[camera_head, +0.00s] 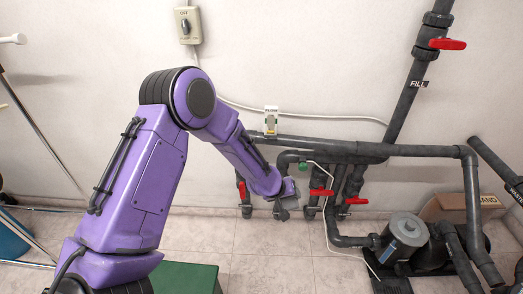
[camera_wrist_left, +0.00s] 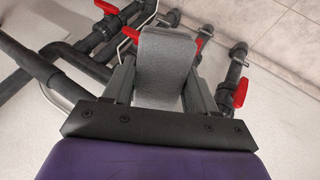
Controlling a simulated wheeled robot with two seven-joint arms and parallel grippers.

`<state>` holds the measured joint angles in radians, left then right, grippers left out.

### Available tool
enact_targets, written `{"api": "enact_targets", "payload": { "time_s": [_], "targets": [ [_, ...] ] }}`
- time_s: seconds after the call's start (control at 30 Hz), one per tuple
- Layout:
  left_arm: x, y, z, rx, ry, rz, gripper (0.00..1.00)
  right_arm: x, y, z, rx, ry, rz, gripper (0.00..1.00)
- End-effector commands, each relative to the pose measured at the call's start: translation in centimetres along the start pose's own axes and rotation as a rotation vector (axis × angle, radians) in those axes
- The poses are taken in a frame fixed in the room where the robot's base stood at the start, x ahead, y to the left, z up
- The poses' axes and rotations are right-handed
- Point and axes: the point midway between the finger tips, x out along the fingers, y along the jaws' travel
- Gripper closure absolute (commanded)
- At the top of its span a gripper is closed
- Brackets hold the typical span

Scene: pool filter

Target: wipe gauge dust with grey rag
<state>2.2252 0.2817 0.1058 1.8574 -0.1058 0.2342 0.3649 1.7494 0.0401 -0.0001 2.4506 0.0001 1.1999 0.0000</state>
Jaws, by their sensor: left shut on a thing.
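My left gripper (camera_head: 288,200) reaches in from the left, in front of the dark pipework near the wall. In the left wrist view my gripper (camera_wrist_left: 163,85) is shut on the grey rag (camera_wrist_left: 166,60), which is draped between the two fingers. The rag is small and hard to make out from the head. I cannot pick out the gauge or any dust on it in either view; it may be hidden by the rag, gripper or pipes. My right gripper is not in view.
Dark pipes (camera_head: 420,151) with red valve handles (camera_head: 320,192) surround the gripper. A grey pump (camera_head: 403,236) stands on the floor at right, by a cardboard box (camera_head: 450,206). A green box (camera_head: 187,278) lies below my arm. A switch box (camera_head: 188,25) is on the wall.

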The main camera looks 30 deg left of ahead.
Motion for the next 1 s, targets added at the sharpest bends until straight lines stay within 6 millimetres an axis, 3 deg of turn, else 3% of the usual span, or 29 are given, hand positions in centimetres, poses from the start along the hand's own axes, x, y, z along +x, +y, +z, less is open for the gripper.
{"api": "enact_targets", "payload": {
  "time_s": [0.27,0.4,0.5,0.67,1.0],
  "targets": [
    [-0.1,-0.7,-8.4,-0.243,0.567,0.168,0.67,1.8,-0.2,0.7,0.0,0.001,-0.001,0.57],
    [-2.7,-2.2,-13.6,-0.333,0.919,0.205,0.67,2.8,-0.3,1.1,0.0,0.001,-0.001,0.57],
    [-4.7,-3.3,-15.8,-0.36,1.065,0.201,0.67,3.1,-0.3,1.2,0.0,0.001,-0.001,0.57],
    [-6.0,-4.0,-17.1,-0.369,1.144,0.193,0.67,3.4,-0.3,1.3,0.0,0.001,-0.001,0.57],
    [-4.2,-4.3,-20.6,-0.37,1.144,0.193,0.67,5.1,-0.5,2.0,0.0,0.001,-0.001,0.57]
  ]
}}
